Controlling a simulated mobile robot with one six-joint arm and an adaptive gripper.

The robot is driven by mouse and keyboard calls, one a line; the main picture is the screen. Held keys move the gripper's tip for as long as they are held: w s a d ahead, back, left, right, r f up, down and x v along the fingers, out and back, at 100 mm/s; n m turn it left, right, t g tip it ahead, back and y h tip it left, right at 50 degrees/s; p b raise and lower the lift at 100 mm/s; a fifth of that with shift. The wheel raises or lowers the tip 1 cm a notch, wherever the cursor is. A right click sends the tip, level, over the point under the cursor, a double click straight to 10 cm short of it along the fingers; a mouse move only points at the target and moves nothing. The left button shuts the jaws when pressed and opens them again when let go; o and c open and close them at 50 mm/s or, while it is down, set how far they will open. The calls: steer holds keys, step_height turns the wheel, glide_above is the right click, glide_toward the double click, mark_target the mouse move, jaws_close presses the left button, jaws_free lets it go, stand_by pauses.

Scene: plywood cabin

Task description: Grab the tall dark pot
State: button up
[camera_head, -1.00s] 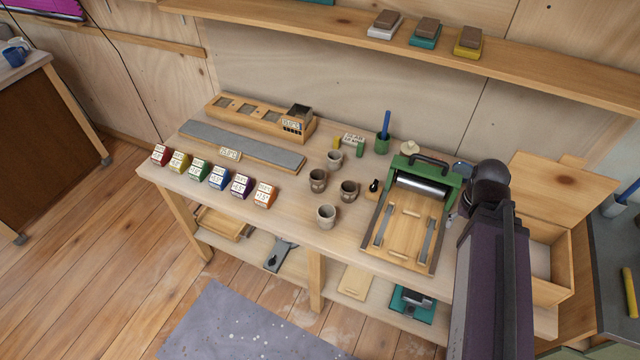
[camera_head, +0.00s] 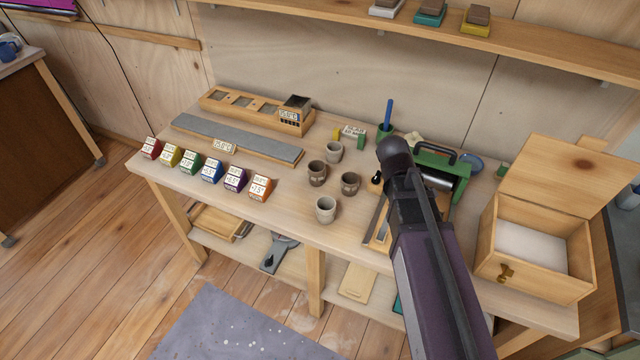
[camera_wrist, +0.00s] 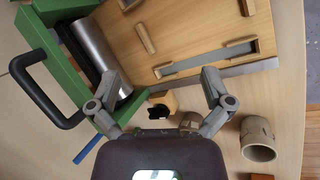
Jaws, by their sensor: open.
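Two dark brown pots stand on the workbench in the head view: the left one (camera_head: 317,173) looks slightly taller than the right one (camera_head: 350,184). Two paler pots stand near them, one behind (camera_head: 334,152) and one in front (camera_head: 325,209). My gripper (camera_wrist: 162,88) is open and empty in the wrist view, above the wooden press bed. A brownish pot (camera_wrist: 190,121) is partly hidden behind the gripper body. In the head view my arm hides the gripper's fingers.
A green roller press (camera_head: 440,172) stands right of the pots, partly behind my arm. A small black-knobbed item (camera_wrist: 162,103) is close to my gripper. Several coloured label blocks (camera_head: 211,170) line the left front edge. An open wooden box (camera_head: 535,250) stands at right.

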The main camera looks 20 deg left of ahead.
steer(key=s+a+f+n+t+b, duration=0.1)
steer(key=a+n+t+b, duration=0.4)
steer(key=a+n, duration=0.5)
steer(key=s+a+f+n+t+b, duration=0.1)
steer(key=a+f+n+t+b, duration=0.2)
steer(key=a, duration=2.3)
steer(key=n+t+b, duration=0.2)
steer(key=n+b, duration=0.3)
steer(key=n, duration=0.1)
steer(key=shift+s+f+n+h, duration=0.15)
steer(key=shift+f+n+h, duration=0.25)
steer(key=shift+d+f, duration=0.1)
steer(key=b, duration=0.3)
glide_toward(322, 167)
steer(key=shift+w+f, duration=0.3)
steer(key=shift+w, duration=0.1)
steer(key=shift+w+d+f+b, duration=0.15)
steer(key=shift+w+b, duration=0.2)
steer(key=shift+w, duration=0.3)
steer(key=shift+b+x, duration=0.85)
steer(key=shift+x, duration=1.7)
steer(key=shift+d, duration=0.2)
